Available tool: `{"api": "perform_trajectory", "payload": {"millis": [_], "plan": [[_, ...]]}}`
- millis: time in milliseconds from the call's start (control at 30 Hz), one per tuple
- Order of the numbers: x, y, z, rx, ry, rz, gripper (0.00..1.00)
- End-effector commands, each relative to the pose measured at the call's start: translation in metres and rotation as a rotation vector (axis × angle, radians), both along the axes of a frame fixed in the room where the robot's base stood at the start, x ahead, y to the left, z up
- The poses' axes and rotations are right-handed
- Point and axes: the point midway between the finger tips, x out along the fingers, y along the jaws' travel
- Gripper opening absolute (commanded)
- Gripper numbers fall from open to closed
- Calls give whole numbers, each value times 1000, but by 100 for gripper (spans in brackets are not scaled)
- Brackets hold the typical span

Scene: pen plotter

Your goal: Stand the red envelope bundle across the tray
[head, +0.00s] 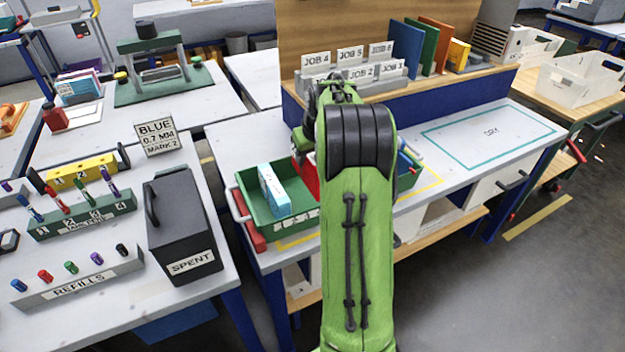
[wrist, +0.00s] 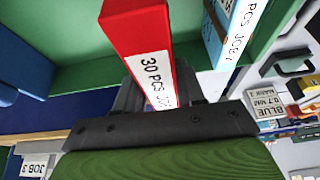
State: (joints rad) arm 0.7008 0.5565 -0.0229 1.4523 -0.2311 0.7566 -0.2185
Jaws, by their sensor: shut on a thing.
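The red envelope bundle (wrist: 137,28) has a white label reading "30 PCS JO…". My gripper (wrist: 160,92) is shut on its labelled end in the wrist view. The bundle lies over the inside of the green tray (wrist: 65,25); I cannot tell whether it touches the floor. In the head view the tray (head: 290,226) is on the bench, and a sliver of the red bundle (head: 309,181) shows left of my arm, which hides my gripper. A light-blue bundle (head: 272,188) with a white label stands at the tray's left end; it also shows in the wrist view (wrist: 240,28).
A blue item (head: 404,164) shows at the tray's right end. A job-card rack (head: 375,84) and upright folders stand on the shelf behind. The black SPENT box (head: 180,230) is on the left table. The bench's DRY area (head: 488,135) is clear.

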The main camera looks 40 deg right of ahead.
Motion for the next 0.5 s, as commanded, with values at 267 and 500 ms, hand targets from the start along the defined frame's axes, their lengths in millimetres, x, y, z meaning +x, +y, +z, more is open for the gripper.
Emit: {"api": "perform_trajectory", "payload": {"millis": [267,500], "plan": [[0,0,-59,1,1,1,2],[1,0,-65,-1,-1,2,2]]}}
